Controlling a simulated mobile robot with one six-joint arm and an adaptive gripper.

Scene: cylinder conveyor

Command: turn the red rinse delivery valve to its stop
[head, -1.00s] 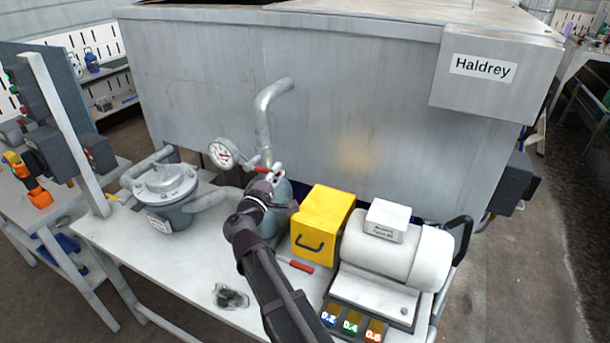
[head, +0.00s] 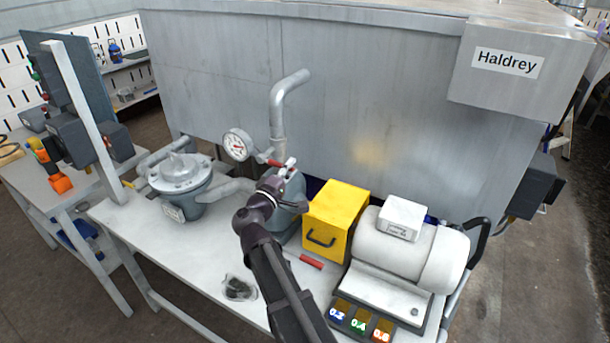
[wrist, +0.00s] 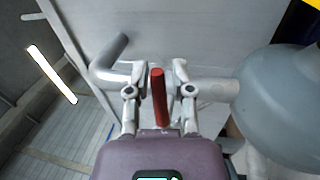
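The red valve handle (wrist: 159,98) stands upright between the two fingers of my gripper (wrist: 160,78) in the wrist view. A gap shows on each side of the handle, so the fingers look open around it. In the head view, my gripper (head: 288,165) is over the pump housing, in front of the vertical pipe. A short red piece (head: 274,163) shows just left of the fingertips. The valve body is mostly hidden behind my gripper and wrist.
A round gauge (head: 238,145) is close left of my gripper. A yellow box (head: 335,218) and a white motor (head: 410,245) stand to the right. A red-handled item (head: 311,262) lies on the white bench (head: 215,262). The large grey tank (head: 350,80) closes off the back.

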